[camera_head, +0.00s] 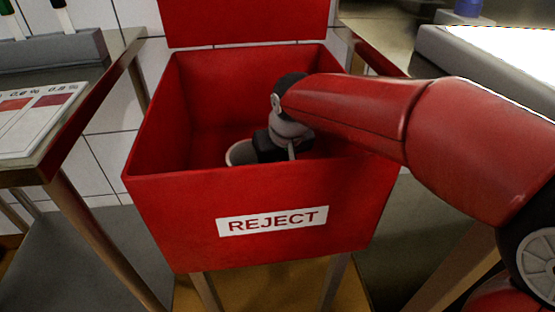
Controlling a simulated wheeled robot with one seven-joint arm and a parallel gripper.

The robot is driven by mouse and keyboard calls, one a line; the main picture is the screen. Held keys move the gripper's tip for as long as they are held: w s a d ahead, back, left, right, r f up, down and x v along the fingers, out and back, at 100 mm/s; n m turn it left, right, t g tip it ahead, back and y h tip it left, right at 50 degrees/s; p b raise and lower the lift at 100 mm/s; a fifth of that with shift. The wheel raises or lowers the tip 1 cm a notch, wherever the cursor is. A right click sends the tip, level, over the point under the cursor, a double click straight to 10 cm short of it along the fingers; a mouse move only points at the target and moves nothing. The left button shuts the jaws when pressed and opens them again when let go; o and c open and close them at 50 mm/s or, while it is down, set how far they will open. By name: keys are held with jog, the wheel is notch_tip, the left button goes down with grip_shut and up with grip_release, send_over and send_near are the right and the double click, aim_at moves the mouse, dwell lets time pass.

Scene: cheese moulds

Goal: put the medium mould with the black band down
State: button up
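A pale round mould (238,154) shows in part inside the red reject bin (275,245), just left of my gripper. Only a curved piece of its rim and wall is visible; the bin's front wall and my gripper hide the rest. I cannot make out a black band or judge its size. My gripper (275,156) points down inside the bin, right at the mould. Its fingertips are hidden, so I cannot tell whether it grips the mould or whether the mould touches the bin floor.
The bin's raised lid (245,22) stands open behind it. A metal table (100,92) with a printed card (40,120) and a grey rack (60,46) is at left. A pale-topped surface (500,60) is at right. My red arm crosses the bin's right rim.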

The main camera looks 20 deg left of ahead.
jog(key=p+v, duration=0.1)
jog(key=v, duration=1)
jog(key=shift+s+r+p, duration=0.15)
jog(key=shift+r+p, duration=0.15)
jog(key=shift+r, duration=0.05)
